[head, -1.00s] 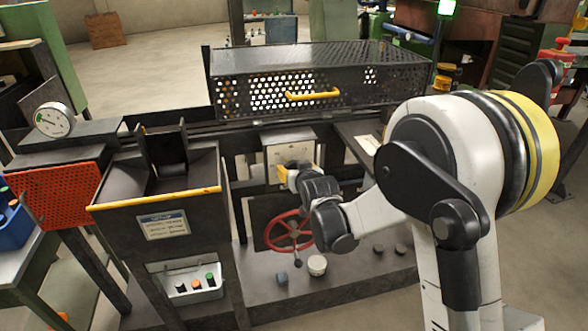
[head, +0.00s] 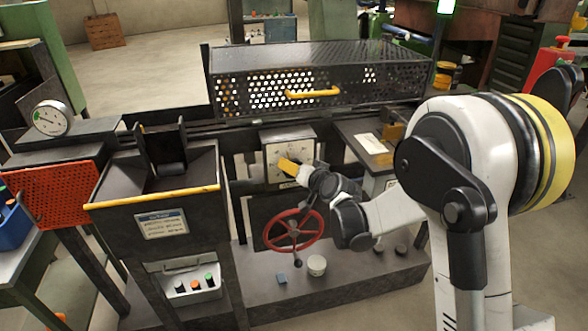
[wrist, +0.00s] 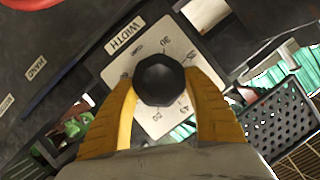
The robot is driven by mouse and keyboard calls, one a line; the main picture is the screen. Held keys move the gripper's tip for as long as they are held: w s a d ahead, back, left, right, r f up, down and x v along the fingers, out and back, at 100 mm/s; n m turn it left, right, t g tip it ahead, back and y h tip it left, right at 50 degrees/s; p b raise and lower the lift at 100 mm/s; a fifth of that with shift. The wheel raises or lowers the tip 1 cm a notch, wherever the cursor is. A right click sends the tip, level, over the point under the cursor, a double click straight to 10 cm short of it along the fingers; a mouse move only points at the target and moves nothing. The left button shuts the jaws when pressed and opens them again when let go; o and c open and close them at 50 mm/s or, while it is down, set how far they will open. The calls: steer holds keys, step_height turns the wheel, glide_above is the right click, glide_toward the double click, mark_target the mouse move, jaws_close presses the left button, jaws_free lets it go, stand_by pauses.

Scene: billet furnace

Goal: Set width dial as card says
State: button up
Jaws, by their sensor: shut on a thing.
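The width dial's dark, faceted knob (wrist: 160,80) sits in the middle of a pale scale plate (wrist: 182,48) in the wrist view. A label reading WIDTH (wrist: 125,36) is beside it. Numbers such as 30 and 45 show around the knob; I cannot make out a pointer mark. My gripper (wrist: 163,98) has its yellow fingers shut on both sides of the knob. In the head view my gripper (head: 289,167) is at the pale dial plate (head: 275,151) and hides the knob. A pale card (head: 370,143) lies on the ledge to the right; its writing is too small to read.
A red handwheel (head: 293,230) is below the dial. A perforated guard with a yellow handle (head: 313,93) is above and behind. A hopper with a yellow edge (head: 155,198) stands to the left. A white cup-like knob (head: 317,265) is on the base below.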

steer(key=m+y, duration=0.1)
steer(key=m, duration=0.1)
steer(key=m+y, duration=0.2)
steer(key=shift+d+f+m+b, duration=0.15)
steer(key=shift+f+m+b, duration=0.05)
steer(key=shift+m+b, duration=0.2)
steer(key=m+t+y, duration=0.1)
steer(key=m, duration=0.3)
steer(key=shift+f+y, duration=0.1)
steer(key=shift+y, duration=0.3)
steer(key=shift+m, duration=0.3)
steer(key=o, duration=1.2)
steer(key=v, duration=0.7)
steer(key=shift+s+d+f, duration=0.1)
steer(key=shift+s+d, duration=0.05)
steer(key=shift+s, duration=0.05)
